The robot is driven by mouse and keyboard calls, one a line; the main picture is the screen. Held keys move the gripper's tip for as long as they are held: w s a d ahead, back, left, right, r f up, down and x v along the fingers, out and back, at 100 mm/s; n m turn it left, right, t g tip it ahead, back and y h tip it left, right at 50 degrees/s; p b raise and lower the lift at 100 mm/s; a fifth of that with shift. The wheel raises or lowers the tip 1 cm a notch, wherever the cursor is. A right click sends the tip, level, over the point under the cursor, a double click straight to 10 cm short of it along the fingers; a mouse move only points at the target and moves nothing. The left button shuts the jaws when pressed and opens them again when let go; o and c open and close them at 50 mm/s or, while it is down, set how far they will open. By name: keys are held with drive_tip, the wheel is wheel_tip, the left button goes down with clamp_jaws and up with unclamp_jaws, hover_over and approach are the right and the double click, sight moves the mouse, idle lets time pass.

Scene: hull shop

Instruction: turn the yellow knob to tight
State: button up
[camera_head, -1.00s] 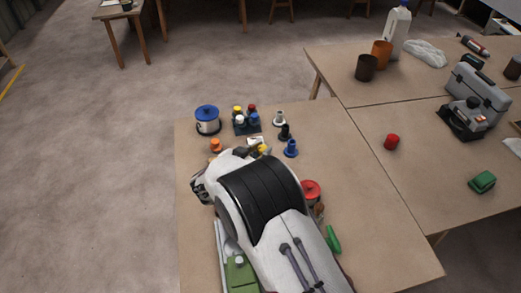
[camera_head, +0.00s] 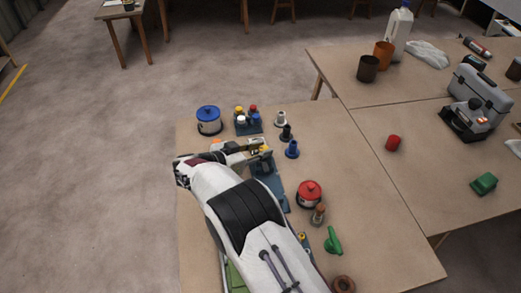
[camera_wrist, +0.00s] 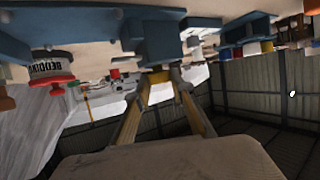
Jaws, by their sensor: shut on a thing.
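The yellow knob (camera_wrist: 159,90) shows in the wrist view between the two fingers of my gripper (camera_wrist: 160,94), which is shut on it. The knob sits against a blue block (camera_wrist: 153,42). In the head view my gripper (camera_head: 262,158) reaches in from the left at the blue fixture (camera_head: 272,184), and only a little yellow of the knob shows beside the fingers. I cannot read any tight mark or the knob's angle.
A pot with a red lid (camera_head: 310,190) and a small brown-topped bottle (camera_head: 318,214) stand right of the fixture. Beyond it are a blue-lidded pot (camera_head: 209,121), a tray of coloured caps (camera_head: 248,128) and a blue spool (camera_head: 292,150). A green piece (camera_head: 333,240) lies at front right.

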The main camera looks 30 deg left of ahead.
drive_tip(key=shift+w+r+m+h, duration=0.15)
drive_tip(key=shift+m+h, duration=0.45)
drive_tip(key=shift+h, duration=0.1)
idle(0.3)
drive_tip(key=o, duration=1.1)
drive_tip(key=shift+o, duration=0.2)
drive_tip(key=shift+a, duration=0.1)
drive_tip(key=shift+v, duration=0.95)
drive_tip(key=v, duration=1)
drive_tip(key=shift+r, duration=0.1)
